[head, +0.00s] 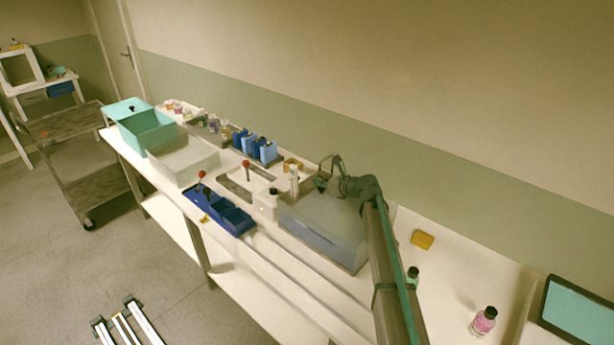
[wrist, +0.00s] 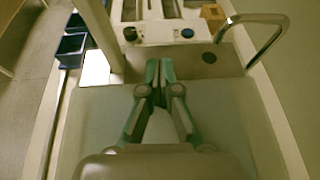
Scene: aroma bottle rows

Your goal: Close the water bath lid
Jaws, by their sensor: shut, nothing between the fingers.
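My gripper (wrist: 160,68) is shut and empty in the wrist view, its fingertips together over the far edge of a broad pale grey surface (wrist: 85,125). In the head view my gripper (head: 325,184) is small and dark at the back of a grey box-like body (head: 325,232), which looks like the water bath. My arm hides part of its right side. A bent metal bar (wrist: 268,18) stands right of the fingertips, apart from them. I cannot tell whether it is a lid handle, nor how far the lid is open.
A white unit (wrist: 160,32) with knobs lies beyond the fingertips.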

